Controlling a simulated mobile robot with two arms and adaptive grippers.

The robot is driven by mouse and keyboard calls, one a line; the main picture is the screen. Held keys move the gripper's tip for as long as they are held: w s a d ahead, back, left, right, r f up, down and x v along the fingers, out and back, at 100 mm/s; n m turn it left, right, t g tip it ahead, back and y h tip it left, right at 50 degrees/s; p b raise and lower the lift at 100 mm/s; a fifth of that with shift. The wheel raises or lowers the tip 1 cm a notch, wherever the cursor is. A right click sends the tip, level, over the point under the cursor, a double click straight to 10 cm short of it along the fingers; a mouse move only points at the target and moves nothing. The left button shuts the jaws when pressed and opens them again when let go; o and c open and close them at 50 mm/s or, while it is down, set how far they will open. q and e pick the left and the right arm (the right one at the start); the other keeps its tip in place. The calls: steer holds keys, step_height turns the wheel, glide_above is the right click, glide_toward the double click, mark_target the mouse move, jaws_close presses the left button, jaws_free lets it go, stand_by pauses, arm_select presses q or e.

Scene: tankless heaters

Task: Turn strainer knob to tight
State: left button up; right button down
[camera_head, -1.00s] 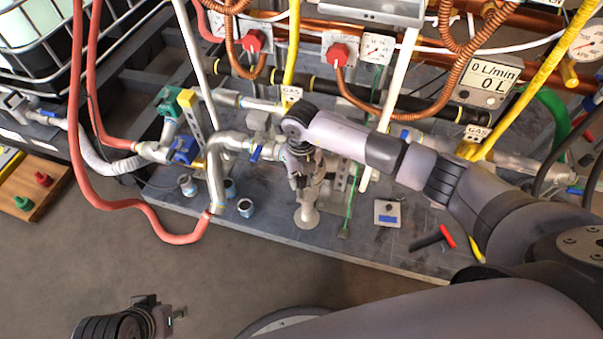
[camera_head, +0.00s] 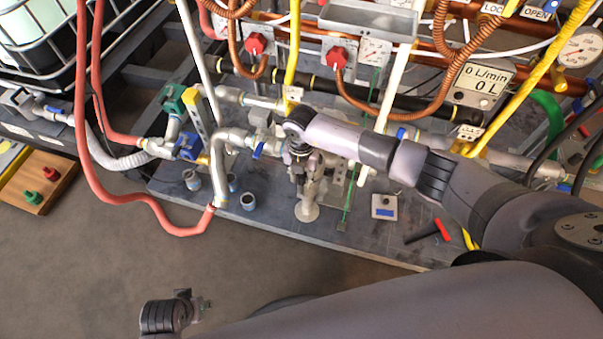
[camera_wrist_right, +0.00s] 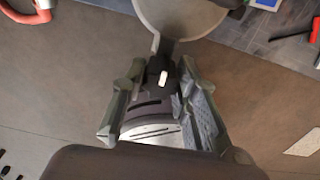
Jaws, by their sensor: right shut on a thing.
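My right gripper (camera_head: 300,182) reaches down over a grey metal strainer on the bench. In the right wrist view, its fingers (camera_wrist_right: 160,98) are closed around a dark knob (camera_wrist_right: 155,72) with a small white mark, which I take as the strainer knob. A pale curved plate (camera_wrist_right: 150,132) with dark markings lies just below the knob. The strainer's round grey foot (camera_head: 307,211) stands on the bench. In the head view the arm and fingers hide the knob. The plate's lettering is unreadable. My left gripper (camera_head: 197,308) is low in the head view, away from the bench; its finger opening is unclear.
Pipes and a grey elbow pipe (camera_head: 217,170) stand close left of the right gripper. The floor (camera_head: 100,260) in front is clear.

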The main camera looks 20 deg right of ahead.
stand_by(0.4)
steer(key=c, duration=1.2)
jaws_free()
steer(key=shift+c, duration=0.2)
step_height(320, 180, up, 12)
